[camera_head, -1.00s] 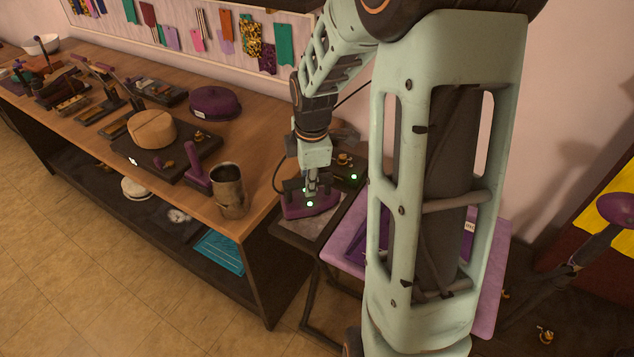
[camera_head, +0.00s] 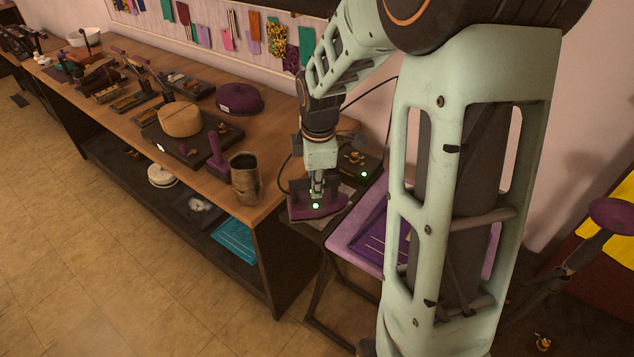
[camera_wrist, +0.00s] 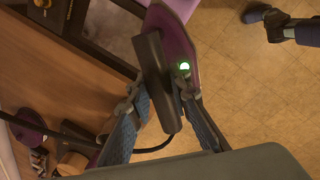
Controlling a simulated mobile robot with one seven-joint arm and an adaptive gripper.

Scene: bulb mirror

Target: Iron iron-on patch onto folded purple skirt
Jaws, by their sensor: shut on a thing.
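My gripper (camera_head: 317,186) is shut on the dark handle of a purple iron (camera_head: 322,208) with a lit green light. The iron is at or just above a dark stand with a pale plate, right of the bench end; I cannot tell if they touch. In the wrist view the fingers (camera_wrist: 158,92) close around the handle of the iron (camera_wrist: 182,48). The folded purple skirt (camera_head: 396,228) lies on a lavender-topped table (camera_head: 346,240) right of the iron. My arm hides much of it. I cannot make out the patch.
A metal mug (camera_head: 244,180) stands at the near bench corner, left of the iron. A wooden hat block (camera_head: 180,119) and a purple hat (camera_head: 239,98) sit farther back on the bench. A black cable trails from the iron. Floor at front left is clear.

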